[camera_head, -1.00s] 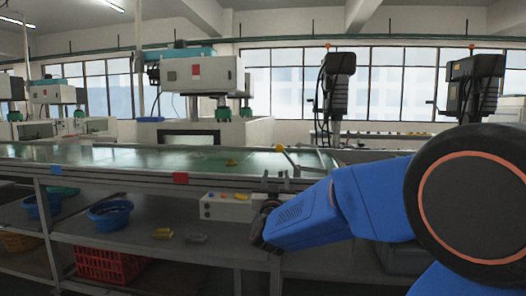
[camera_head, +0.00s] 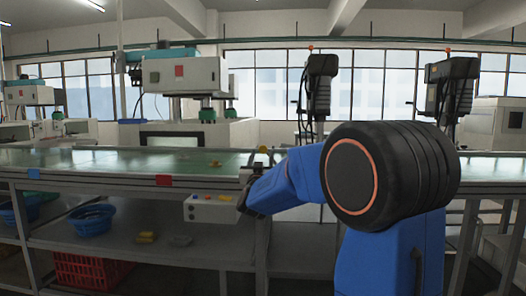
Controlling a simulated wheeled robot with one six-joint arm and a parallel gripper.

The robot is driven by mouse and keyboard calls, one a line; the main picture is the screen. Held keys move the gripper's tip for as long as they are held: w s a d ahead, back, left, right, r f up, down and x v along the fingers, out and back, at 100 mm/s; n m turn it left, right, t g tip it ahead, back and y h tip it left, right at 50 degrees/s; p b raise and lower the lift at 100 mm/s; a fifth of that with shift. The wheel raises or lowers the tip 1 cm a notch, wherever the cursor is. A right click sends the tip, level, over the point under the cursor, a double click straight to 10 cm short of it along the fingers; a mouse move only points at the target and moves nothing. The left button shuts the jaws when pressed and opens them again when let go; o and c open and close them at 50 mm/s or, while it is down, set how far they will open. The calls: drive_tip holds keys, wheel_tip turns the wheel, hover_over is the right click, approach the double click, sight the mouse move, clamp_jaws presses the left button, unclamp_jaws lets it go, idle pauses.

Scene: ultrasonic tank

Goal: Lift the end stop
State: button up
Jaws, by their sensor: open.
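The end stop appears to be the small fitting with a yellow ball knob (camera_head: 263,149) at the front edge of the green-topped conveyor table; most of it is hidden behind my arm. My gripper (camera_head: 248,172) is at the table's front edge, just below and left of the knob, open. It is small and partly covered by my blue forearm. I cannot tell whether it touches the end stop.
A grey control box (camera_head: 210,208) with coloured buttons hangs below the table edge (camera_head: 120,178), close under my gripper. Blue bowls (camera_head: 90,220) and a red basket (camera_head: 92,270) are on and under the lower shelf. Presses stand behind the table.

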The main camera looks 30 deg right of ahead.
sight(263, 150)
drive_tip(key=shift+x, duration=2.5)
drive_tip(key=shift+c, duration=0.4)
clamp_jaws()
drive_tip(key=w+a+f+n+y, duration=0.2)
drive_tip(key=f+n+y, duration=0.5)
drive_tip(key=f+n, duration=0.4)
drive_tip(key=shift+w+a+f+n+t+y, duration=0.3)
drive_tip(key=shift+a+n, duration=0.45)
drive_tip(key=shift+n, duration=2.25)
drive_tip(key=shift+s, duration=0.15)
drive_tip(key=shift+o, duration=0.4)
unclamp_jaws()
drive_tip(key=shift+r, duration=0.1)
